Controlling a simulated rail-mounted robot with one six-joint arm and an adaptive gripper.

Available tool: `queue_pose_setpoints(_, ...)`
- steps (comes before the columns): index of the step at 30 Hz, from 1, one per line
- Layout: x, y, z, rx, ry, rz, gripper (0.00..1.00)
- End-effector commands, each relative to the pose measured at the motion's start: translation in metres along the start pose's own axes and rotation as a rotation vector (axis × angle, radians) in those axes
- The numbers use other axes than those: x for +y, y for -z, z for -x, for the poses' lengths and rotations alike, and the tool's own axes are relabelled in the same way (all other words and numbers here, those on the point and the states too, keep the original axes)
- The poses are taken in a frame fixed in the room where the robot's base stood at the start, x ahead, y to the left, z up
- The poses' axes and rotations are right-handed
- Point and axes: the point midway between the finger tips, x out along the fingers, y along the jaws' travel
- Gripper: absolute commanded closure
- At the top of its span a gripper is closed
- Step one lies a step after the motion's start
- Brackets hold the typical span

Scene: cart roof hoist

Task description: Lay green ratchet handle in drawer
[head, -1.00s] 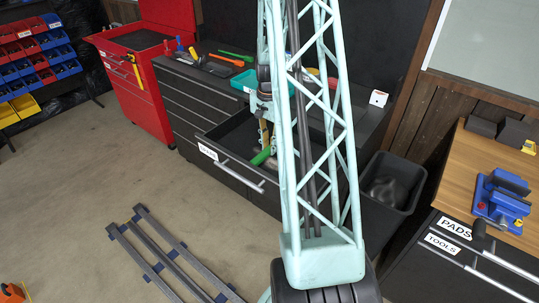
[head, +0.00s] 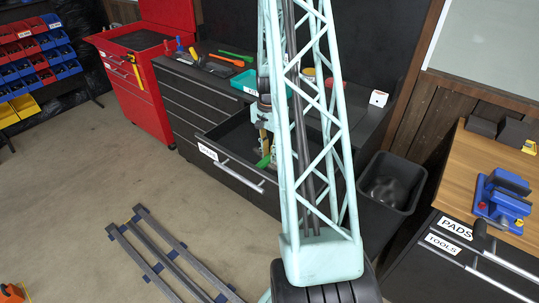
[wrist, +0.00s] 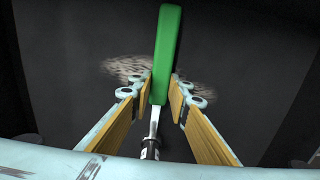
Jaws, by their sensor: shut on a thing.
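The green ratchet handle (wrist: 167,45) is between the two fingers of my gripper (wrist: 160,88) in the wrist view, with its metal shaft running toward the wrist. My gripper is shut on it. In the head view my gripper (head: 265,143) is over the open dark drawer (head: 243,174), and a bit of the green handle (head: 264,162) shows below the fingers. My lattice arm hides the right part of the drawer. The wrist view shows the dark drawer floor (wrist: 85,95) beneath the handle; I cannot tell whether they touch.
The bench top behind the drawer holds a teal tray (head: 246,80), an orange tool (head: 226,60) and a green tool (head: 236,54). A black bin (head: 391,185) stands to the right. A mottled light patch (wrist: 130,68) lies on the drawer floor.

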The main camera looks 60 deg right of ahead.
Motion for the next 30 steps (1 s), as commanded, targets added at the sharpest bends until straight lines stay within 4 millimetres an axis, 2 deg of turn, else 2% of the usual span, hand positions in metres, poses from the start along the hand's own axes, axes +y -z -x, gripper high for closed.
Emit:
queue_pose_setpoints(5,0.0,0.0,-0.003,0.0,0.0,0.0,0.98)
queue_pose_setpoints(6,0.0,0.0,-0.003,0.0,0.0,0.0,0.8)
queue_pose_setpoints(10,0.0,0.0,-0.002,0.0,0.0,0.0,0.7)
queue_pose_setpoints(23,0.0,0.0,0.0,0.0,0.0,0.0,0.7)
queue_pose_setpoints(30,-0.001,0.001,0.012,0.001,0.001,0.0,0.7)
